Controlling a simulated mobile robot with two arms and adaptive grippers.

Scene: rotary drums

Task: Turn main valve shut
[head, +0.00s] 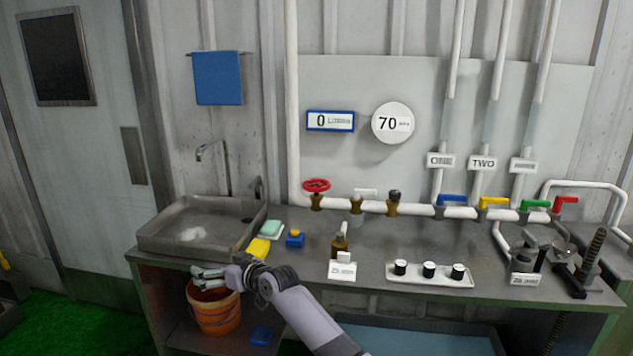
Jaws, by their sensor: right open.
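The likely main valve, a red handwheel (317,185), sits on a brass body on the white horizontal pipe, at the back of the counter. I cannot read from its pose how far it is turned. My right gripper (208,278) is open and empty at the counter's front edge, in front of the sink and over the orange bucket. It is well left of and nearer than the red wheel, touching nothing that I can make out. My left gripper is not in view.
The sink (160,233) is at the left. Blue (452,199), yellow (494,201), green (535,204) and red (566,200) lever handles line the pipe at right. An orange bucket (218,318) stands below.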

